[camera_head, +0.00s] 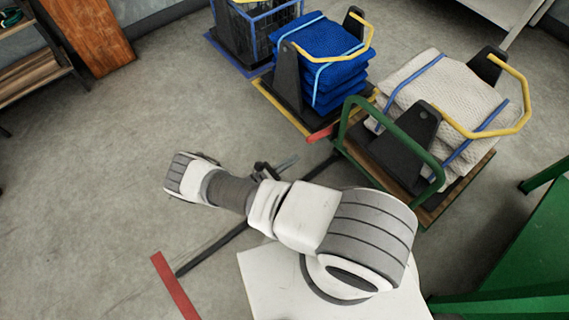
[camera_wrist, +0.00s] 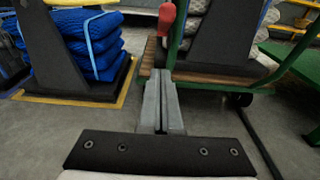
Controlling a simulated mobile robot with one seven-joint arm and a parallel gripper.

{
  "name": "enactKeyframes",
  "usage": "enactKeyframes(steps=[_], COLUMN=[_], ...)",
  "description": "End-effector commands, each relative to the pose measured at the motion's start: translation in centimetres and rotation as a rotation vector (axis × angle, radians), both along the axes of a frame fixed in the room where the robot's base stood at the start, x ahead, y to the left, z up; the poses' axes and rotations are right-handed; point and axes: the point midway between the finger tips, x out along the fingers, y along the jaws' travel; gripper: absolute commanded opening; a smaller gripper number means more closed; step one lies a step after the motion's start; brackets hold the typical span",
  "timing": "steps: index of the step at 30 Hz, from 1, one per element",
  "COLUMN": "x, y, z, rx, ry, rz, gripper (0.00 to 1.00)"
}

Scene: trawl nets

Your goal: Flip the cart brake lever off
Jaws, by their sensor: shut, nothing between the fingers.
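The cart (camera_head: 440,190) has a wooden deck, a green tube frame and a load of cream netting. A short red lever (camera_head: 320,133) sticks out at its near left corner, beside the blue-net pallet. In the wrist view the red lever (camera_wrist: 166,18) stands roughly upright at the deck edge, just above and beyond my fingertips. My gripper (camera_head: 290,161) points toward that corner; its grey fingers (camera_wrist: 161,75) are together and empty. I see no clear contact with the lever. The lever's lower mount is partly hidden.
A pallet of folded blue netting (camera_head: 325,65) stands left of the cart. A black drawbar with a red crossbar (camera_head: 174,285) lies low beneath my arm. A green bench (camera_head: 530,250) is at right. The floor (camera_head: 90,180) at left is clear.

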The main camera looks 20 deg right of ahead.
Motion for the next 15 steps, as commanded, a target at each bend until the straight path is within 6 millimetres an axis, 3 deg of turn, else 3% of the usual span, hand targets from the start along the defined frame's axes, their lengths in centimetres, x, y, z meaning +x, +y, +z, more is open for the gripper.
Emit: enactKeyframes(steps=[6, 9, 15], x=[1.5, 1.7, 1.9], y=[-4.4, -4.5, -5.1], z=[-0.5, 1.3, 2.9], rx=[-0.001, 0.0, 0.002], ry=[0.0, -0.001, -0.002], rz=[-0.003, 0.0, 0.0], gripper=[0.0, 0.0, 0.0])
